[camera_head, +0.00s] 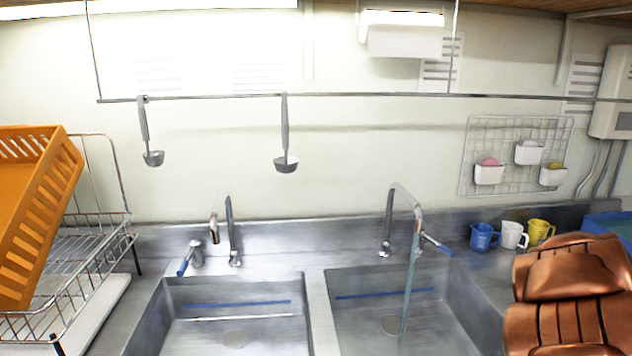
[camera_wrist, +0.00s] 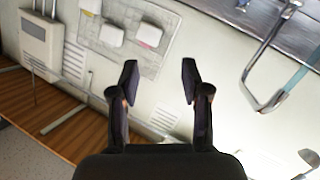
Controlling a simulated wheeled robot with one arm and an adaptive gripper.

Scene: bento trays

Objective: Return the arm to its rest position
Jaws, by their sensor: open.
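My gripper (camera_wrist: 159,78) shows in the wrist view, with its two dark fingers spread apart and nothing between them. It is in free air, facing the pale wall, and the wrist picture is strongly tilted. The wall grid (camera_wrist: 122,38) with small white baskets lies beyond the fingertips. A metal faucet (camera_wrist: 262,70) is at the right of that view. My gripper's fingers do not show in the head view.
The head view shows a left sink (camera_head: 235,338), a right sink (camera_head: 360,312) under a running faucet (camera_head: 403,190), and mugs (camera_head: 513,235) at the right. An orange crate (camera_head: 35,215) stands on a wire rack (camera_head: 100,255) at left. Ladles (camera_head: 285,130) hang from a rail.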

